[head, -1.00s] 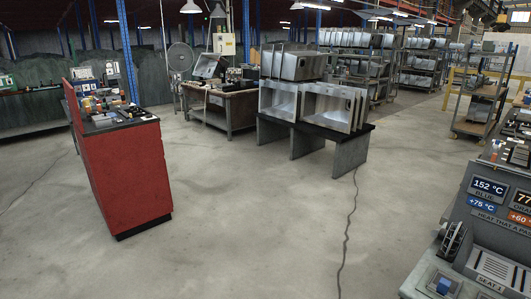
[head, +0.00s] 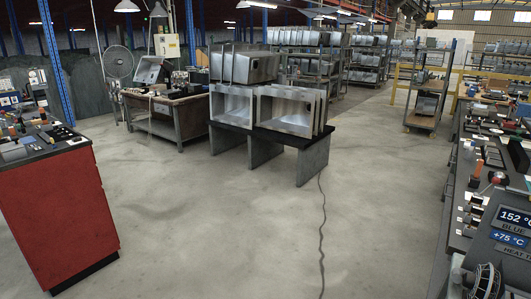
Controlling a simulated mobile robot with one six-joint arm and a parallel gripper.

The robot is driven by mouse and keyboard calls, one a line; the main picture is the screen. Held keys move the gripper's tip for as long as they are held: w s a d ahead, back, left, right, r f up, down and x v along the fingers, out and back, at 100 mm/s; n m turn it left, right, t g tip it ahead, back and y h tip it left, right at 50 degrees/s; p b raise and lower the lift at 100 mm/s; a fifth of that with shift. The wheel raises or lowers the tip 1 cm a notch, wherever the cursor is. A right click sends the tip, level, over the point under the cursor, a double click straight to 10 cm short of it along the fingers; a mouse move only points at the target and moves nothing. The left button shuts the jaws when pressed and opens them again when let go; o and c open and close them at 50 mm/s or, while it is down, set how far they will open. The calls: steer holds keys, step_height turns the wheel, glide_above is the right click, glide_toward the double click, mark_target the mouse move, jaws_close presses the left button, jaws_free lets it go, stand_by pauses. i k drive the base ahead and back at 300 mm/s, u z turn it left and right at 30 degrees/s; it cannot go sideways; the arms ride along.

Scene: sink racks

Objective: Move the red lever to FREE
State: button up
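No lever marked FREE can be made out in the head view. A small red rounded thing (head: 497,178) shows on the crowded bench at the right, too small to tell whether it is a lever. My gripper is not in view.
A red cabinet (head: 62,215) with small items on top stands at the near left. Steel sinks (head: 240,105) sit on a dark-topped stand (head: 311,160) ahead. A cluttered bench (head: 463,190) and a console with a "152 °C" display (head: 514,217) line the right.

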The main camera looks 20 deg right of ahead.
mark_target(496, 180)
steer(key=z, duration=0.3)
steer(key=i, duration=1.05)
steer(key=z, duration=0.6)
steer(key=i, duration=1.2)
steer(key=z, duration=0.25)
